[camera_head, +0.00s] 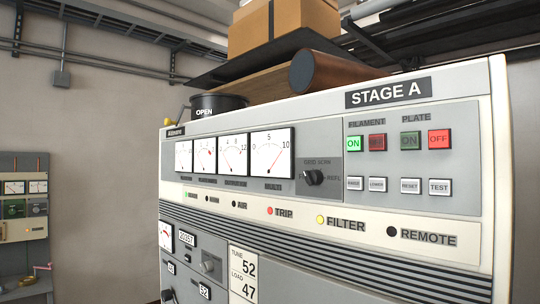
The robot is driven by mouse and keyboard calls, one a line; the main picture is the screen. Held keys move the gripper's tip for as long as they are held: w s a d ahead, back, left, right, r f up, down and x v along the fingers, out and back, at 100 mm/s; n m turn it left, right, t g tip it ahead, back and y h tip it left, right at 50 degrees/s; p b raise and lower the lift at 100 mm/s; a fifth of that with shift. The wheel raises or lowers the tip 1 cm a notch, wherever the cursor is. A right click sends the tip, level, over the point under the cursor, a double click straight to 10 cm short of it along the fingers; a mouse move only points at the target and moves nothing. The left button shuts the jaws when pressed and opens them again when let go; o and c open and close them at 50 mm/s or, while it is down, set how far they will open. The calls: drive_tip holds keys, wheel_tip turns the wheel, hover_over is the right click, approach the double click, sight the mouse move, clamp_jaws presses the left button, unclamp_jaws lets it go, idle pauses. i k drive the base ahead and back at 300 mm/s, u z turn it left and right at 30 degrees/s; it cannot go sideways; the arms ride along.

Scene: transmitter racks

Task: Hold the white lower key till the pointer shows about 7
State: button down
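The white lower key (377,185) is the second in a row of small white keys on the upper right of the grey cabinet front marked STAGE A. The raise key (355,184) is just left of it. The largest dial meter (271,153), with a scale marked 5 and 10, is left of the keys. Its thin red pointer leans right, between 5 and 10; I cannot read it exactly. Smaller dial meters (233,154) stand to its left. My gripper is not in view, and nothing covers the keys.
The reset key (410,186) and test key (439,187) are to the right. A box (283,25) and brown cylinder (330,70) are on top.

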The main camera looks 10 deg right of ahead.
sight(376, 184)
drive_tip(key=k, duration=0.5)
drive_tip(key=z, duration=2.75)
drive_tip(key=k, duration=0.45)
drive_tip(key=u, duration=1.1)
